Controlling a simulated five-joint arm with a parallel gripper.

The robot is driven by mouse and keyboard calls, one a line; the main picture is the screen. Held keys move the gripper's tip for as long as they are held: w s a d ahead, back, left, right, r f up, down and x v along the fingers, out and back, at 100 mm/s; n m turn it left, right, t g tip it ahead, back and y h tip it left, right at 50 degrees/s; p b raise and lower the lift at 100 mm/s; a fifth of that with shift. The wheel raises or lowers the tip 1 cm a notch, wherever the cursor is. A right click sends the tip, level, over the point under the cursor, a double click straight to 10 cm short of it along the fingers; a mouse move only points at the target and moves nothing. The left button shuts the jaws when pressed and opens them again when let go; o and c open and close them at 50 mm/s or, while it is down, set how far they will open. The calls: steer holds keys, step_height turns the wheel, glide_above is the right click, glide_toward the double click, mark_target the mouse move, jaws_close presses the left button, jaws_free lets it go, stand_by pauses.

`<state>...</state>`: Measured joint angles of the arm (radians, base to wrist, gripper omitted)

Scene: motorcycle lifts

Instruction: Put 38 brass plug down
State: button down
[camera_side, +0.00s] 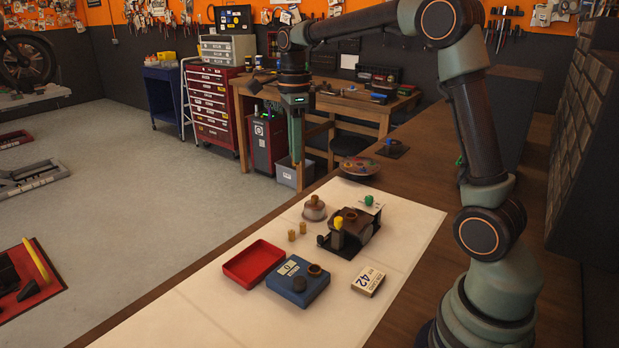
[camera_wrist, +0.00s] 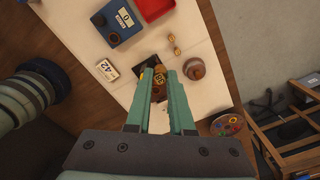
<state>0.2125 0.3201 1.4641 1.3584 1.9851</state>
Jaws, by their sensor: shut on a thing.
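My gripper (camera_wrist: 159,76) is shut on the brass plug (camera_wrist: 159,79), which shows as a small gold shape between the fingertips in the wrist view. In the side view my gripper (camera_side: 297,186) hangs with its fingers down, beyond the far edge of the pale mat. The plug cannot be made out there. Two other small brass pieces (camera_side: 297,232) stand upright on the mat. A brown block in a black holder (camera_side: 362,233) stands to their right, with a yellow-topped piece (camera_side: 338,223) at its front. My fingers partly hide the holder in the wrist view.
A red tray (camera_side: 232,270) and a blue box (camera_side: 314,292) lie nearer on the mat (camera_side: 406,218). A box marked 42 (camera_side: 368,280) lies to their right. A bowl of coloured bits (camera_side: 359,166) stands beyond the mat.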

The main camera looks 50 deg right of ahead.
steer(key=w+a+f, duration=0.1)
steer(key=w+a, duration=0.1)
steer(key=a, duration=0.4)
steer(key=w+a+f, duration=0.2)
steer(key=a, duration=0.3)
glide_above(255, 266)
step_height(255, 266, down, 15)
steer(key=shift+r, duration=0.2)
steer(key=shift+f, duration=2.45)
steer(key=shift+f, duration=0.1)
steer(key=c, duration=0.8)
jaws_free()
